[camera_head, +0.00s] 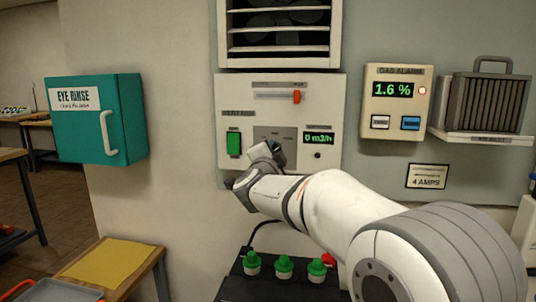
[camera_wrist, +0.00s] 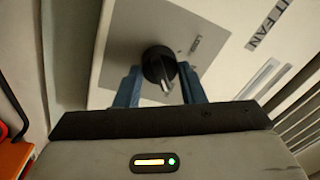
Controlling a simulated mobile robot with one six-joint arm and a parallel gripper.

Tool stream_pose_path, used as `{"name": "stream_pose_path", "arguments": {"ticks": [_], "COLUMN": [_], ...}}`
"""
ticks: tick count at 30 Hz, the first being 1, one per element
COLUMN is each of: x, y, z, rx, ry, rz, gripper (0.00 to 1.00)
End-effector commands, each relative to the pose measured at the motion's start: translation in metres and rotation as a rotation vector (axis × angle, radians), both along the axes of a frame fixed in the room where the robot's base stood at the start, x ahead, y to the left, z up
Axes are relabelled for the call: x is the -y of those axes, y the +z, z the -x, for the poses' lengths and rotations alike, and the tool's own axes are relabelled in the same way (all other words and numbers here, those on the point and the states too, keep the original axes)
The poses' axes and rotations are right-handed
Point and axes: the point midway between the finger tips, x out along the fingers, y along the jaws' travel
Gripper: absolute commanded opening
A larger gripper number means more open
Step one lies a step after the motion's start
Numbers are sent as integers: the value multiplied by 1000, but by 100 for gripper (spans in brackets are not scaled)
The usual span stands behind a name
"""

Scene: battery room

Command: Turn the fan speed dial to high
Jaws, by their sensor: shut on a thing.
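The fan speed dial (camera_wrist: 160,66) is a round black knob with a pale pointer edge, on a grey plate (camera_wrist: 195,25) in the wrist view. Printed marks beside it are too small to read surely. My gripper (camera_wrist: 158,84) has a blue-grey finger on each side of the dial and is shut on it. In the head view my gripper (camera_head: 265,152) is at the fan control panel (camera_head: 232,95) and hides the dial. The panel's display (camera_head: 319,138) reads 0 m3/h. A green switch (camera_head: 234,144) is at its left, and an orange slider (camera_head: 297,97) is near its top right.
A louvred vent (camera_head: 280,48) is above the panel. A gas alarm (camera_head: 398,105) reading 1.6 % and a shelf with a heater-like unit (camera_head: 487,103) are to the right. A teal eye rinse cabinet (camera_head: 97,125) is left.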

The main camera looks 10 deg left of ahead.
Motion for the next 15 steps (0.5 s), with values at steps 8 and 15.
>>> {"name": "stream_pose_path", "arguments": {"ticks": [8, 15], "x": [-1, -1], "y": [-1, 0], "z": [0, 0], "rx": [-1, 1], "ry": [2, 0], "rz": [0, 0], "gripper": [52, 58]}}
